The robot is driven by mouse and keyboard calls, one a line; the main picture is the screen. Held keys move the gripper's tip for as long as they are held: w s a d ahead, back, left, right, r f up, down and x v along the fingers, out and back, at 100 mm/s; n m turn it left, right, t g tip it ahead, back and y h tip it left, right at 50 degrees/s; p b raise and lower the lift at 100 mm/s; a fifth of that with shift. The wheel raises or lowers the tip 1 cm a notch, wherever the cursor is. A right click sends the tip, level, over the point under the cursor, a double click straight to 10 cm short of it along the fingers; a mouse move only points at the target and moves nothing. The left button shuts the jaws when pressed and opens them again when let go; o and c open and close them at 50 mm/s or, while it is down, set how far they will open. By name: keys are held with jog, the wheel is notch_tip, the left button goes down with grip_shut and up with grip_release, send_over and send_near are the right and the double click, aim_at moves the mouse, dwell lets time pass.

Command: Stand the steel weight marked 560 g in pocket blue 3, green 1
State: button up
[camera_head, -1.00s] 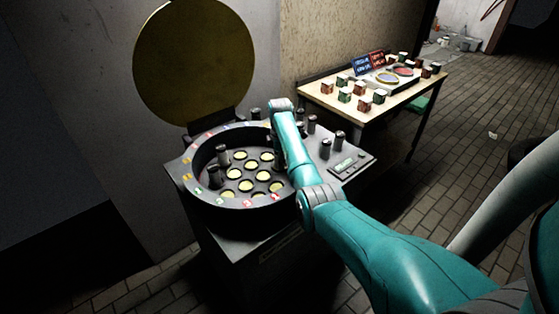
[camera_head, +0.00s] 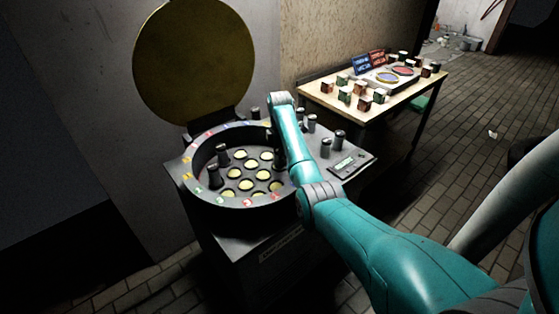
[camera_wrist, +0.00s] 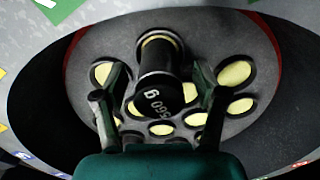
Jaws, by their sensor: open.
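My gripper is open. The weight's far end is at a yellow-floored pocket in the round tub (camera_head: 240,201); whether it is fully seated I cannot tell. In the head view my arm hides this weight and most of my gripper. Two other dark weights (camera_head: 222,157) (camera_head: 214,176) stand in the tub's left side.
Several dark weights (camera_head: 340,140) stand on the deck right of and behind the tub, near a small display unit (camera_head: 345,165). A round yellow lid (camera_head: 194,66) stands raised behind. A table (camera_head: 330,101) with several small blocks is at the back right. The tub wall surrounds my gripper.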

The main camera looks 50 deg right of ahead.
notch_tip(320, 180, up, 9)
jog(key=shift+r, duration=0.15)
dwell(0.4)
